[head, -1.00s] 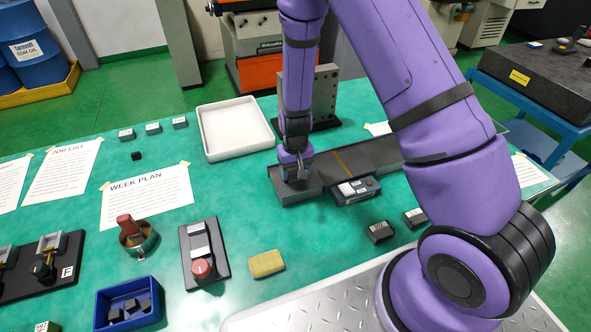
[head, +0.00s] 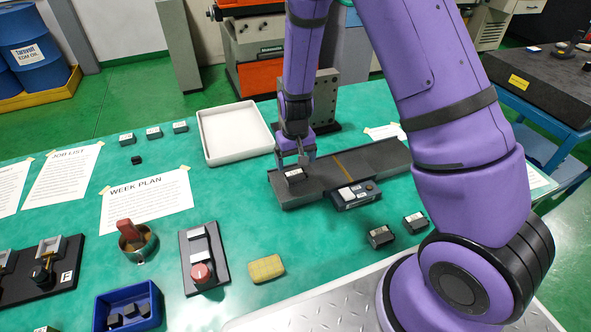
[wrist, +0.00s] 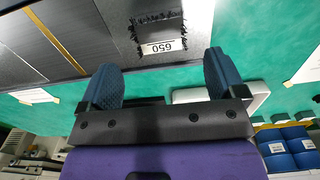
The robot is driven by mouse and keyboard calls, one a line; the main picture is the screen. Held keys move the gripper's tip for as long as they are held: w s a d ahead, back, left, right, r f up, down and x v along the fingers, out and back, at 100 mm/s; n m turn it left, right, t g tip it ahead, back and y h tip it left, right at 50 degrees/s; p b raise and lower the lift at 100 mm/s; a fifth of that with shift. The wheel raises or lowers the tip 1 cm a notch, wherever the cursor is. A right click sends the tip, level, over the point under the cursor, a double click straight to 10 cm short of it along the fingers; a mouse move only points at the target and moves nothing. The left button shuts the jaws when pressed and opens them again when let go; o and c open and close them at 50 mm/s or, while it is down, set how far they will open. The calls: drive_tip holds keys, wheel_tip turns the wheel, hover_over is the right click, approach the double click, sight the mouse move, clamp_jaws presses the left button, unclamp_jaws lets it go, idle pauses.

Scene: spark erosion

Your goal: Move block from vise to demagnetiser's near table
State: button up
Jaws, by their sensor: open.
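The block (head: 294,175), dark with a white label, rests on the left end of the demagnetiser (head: 376,158), a long grey slab with an orange stripe across it. In the wrist view the block (wrist: 160,26) shows a label reading 650 and dark bristly fringes along its edges. My gripper (head: 297,155) is open just above the block and apart from it. In the wrist view its two blue pads (wrist: 160,72) stand wide apart with nothing between them. Grey jaw-like fixtures on a black base marked F (head: 40,270) stand at the lower left; I cannot tell whether they are the vise.
A control box (head: 355,194) sits at the demagnetiser's front edge. A white tray (head: 235,153) is behind to the left. Two dark blocks (head: 381,236) lie at front right. A yellow sponge-like block (head: 265,268) and a blue bin (head: 128,322) are nearer.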

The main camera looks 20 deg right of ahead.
drive_tip(key=shift+r, duration=3.15)
wheel_tip(320, 180, up, 12)
drive_tip(key=t, duration=0.1)
hover_over(296, 176)
drive_tip(key=s+d, duration=0.1)
drive_tip(key=s, duration=0.2)
drive_tip(key=s+d+r+t+y, duration=0.1)
drive_tip(key=s+d+r+t, duration=0.15)
drive_tip(key=s+r, duration=0.6)
drive_tip(key=s+d+r+t, duration=0.1)
drive_tip(key=s+r, duration=0.4)
drive_tip(key=s, duration=0.2)
drive_tip(key=s+d+r+h, duration=0.1)
drive_tip(key=s+d+r, duration=0.1)
drive_tip(key=s+r, duration=0.4)
drive_tip(key=shift+s+d+t, duration=0.15)
drive_tip(key=shift+s+t, duration=0.2)
drive_tip(key=shift+s, duration=0.85)
